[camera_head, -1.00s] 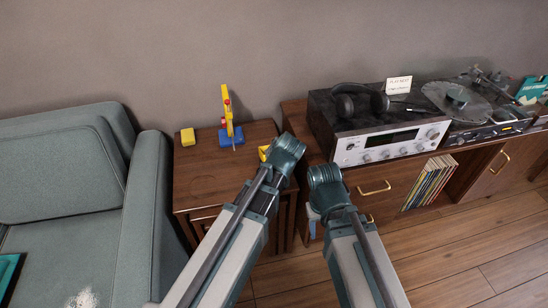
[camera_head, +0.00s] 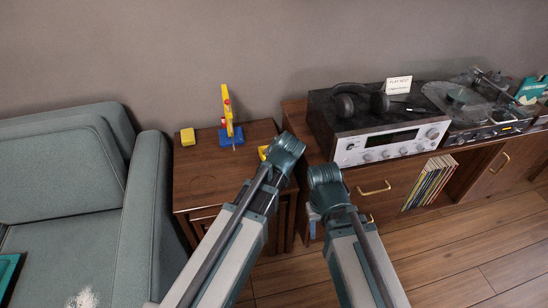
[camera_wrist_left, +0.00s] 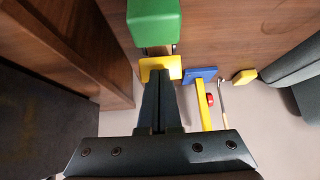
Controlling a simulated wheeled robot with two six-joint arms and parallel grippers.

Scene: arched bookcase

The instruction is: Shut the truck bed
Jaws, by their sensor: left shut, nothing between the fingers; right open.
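In the left wrist view a toy with a green block-shaped part (camera_wrist_left: 153,22) and a yellow plate (camera_wrist_left: 160,68) stands on the wooden side table; it looks like the truck. In the head view only a bit of its yellow (camera_head: 263,152) shows beside my left wrist, which hides the rest. My left gripper (camera_wrist_left: 160,75) is shut and empty, its fingertips at the yellow plate; I cannot tell whether they touch. My right gripper (camera_head: 313,222) hangs low in front of the cabinet, mostly hidden by its own wrist, open and away from the truck.
A yellow toy post (camera_head: 227,110) on a blue base (camera_head: 231,137) and a yellow block (camera_head: 188,137) stand at the back of the side table (camera_head: 205,180). A grey armchair (camera_head: 148,210) is left. A cabinet with a stereo receiver (camera_head: 390,145) is right.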

